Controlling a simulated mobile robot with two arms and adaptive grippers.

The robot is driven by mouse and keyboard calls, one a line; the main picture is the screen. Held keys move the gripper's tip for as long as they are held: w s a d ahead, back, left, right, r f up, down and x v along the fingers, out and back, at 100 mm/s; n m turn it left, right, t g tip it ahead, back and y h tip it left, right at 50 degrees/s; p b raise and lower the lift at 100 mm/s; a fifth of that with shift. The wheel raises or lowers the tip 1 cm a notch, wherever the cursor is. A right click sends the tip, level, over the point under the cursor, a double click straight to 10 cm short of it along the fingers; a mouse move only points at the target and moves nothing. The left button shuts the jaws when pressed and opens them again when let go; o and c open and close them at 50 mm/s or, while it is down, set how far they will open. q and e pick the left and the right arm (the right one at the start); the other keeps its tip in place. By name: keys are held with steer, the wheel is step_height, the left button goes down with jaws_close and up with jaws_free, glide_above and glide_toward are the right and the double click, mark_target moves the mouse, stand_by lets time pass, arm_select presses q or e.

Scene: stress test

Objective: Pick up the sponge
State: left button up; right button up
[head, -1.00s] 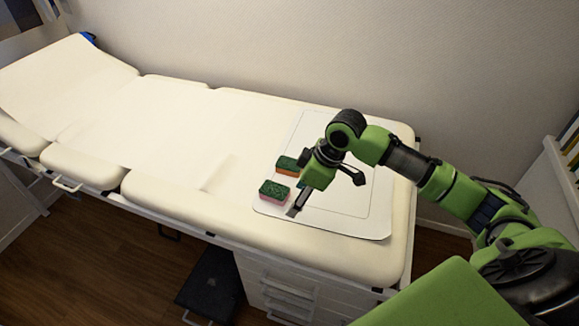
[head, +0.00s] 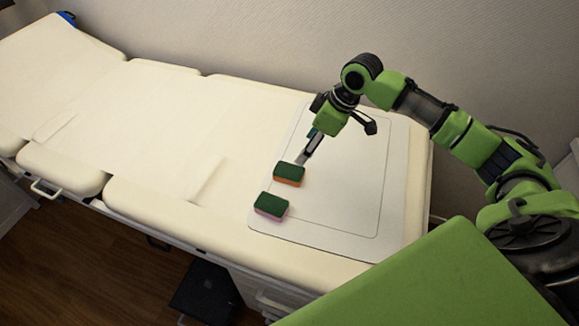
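Two sponges with green tops lie on a white board (head: 340,205) on the padded couch. The sponge with an orange lower layer (head: 288,175) is farther back. The sponge with a pink lower layer (head: 271,206) is nearer the couch's front edge. My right gripper (head: 304,155) points down and left, its visible fingertip just behind the orange sponge's back right end. Whether it touches the sponge is unclear. The fingers are seen nearly edge-on, so their gap does not show. A small teal patch (head: 312,132) shows beside the finger, partly hidden. My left gripper is out of view.
The long cream couch (head: 140,130) is bare to the left of the board. A wall (head: 240,45) runs behind it. Drawers (head: 265,295) and a dark step (head: 203,290) are below the front edge. The right part of the board is clear.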

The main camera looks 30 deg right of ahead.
glide_above(290, 170)
steer(key=s+d, duration=0.1)
steer(key=d, duration=0.1)
steer(key=f, duration=0.5)
steer(key=shift+s+f, duration=0.2)
steer(key=shift+f, duration=0.15)
steer(key=shift+w+f, duration=0.15)
steer(key=shift+f, duration=0.2)
steer(key=shift+a+f, duration=0.35)
steer(key=shift+f, duration=0.15)
steer(key=x, duration=0.4)
steer(key=shift+a, duration=0.2)
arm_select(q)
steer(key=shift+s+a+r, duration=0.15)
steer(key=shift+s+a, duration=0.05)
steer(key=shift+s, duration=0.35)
arm_select(e)
steer(key=shift+f, duration=0.1)
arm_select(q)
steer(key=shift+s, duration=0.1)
arm_select(e)
steer(key=shift+c, duration=0.3)
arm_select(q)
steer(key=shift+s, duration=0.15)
arm_select(e)
steer(key=c, duration=0.8)
